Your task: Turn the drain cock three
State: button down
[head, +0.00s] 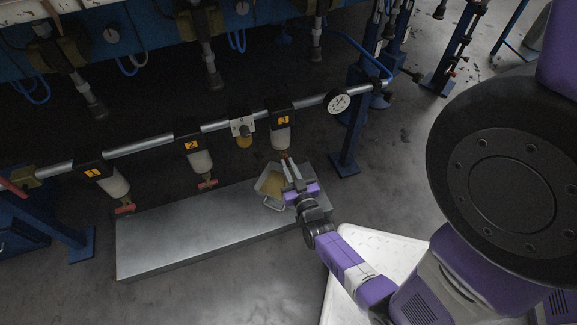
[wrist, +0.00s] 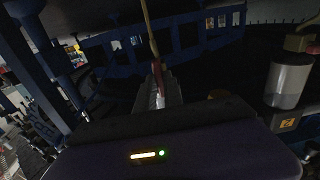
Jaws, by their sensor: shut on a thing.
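Drain cock three (head: 284,155) is a small red handle under the pale bowl (head: 281,139) of the unit with the orange "3" label (head: 284,119). My gripper (head: 287,165) reaches up to it from below and in front, and its jaws are shut on the red handle. In the wrist view the red handle (wrist: 157,72) stands between the fingertips (wrist: 158,92). The fingers hide part of the cock, so I cannot tell its exact angle.
A pan (head: 268,202) with tan contents sits on the grey bench (head: 160,240) beside my gripper. Units two (head: 198,160) and one (head: 115,180) hang to the left with red cocks. A gauge (head: 338,102) sits to the right on the pipe; a blue post (head: 346,140) stands below.

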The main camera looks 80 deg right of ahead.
jog(key=c, duration=1.5)
grip_release()
jog(key=shift+o, duration=0.2)
jog(key=p+v, duration=0.2)
jog(key=v, duration=0.6)
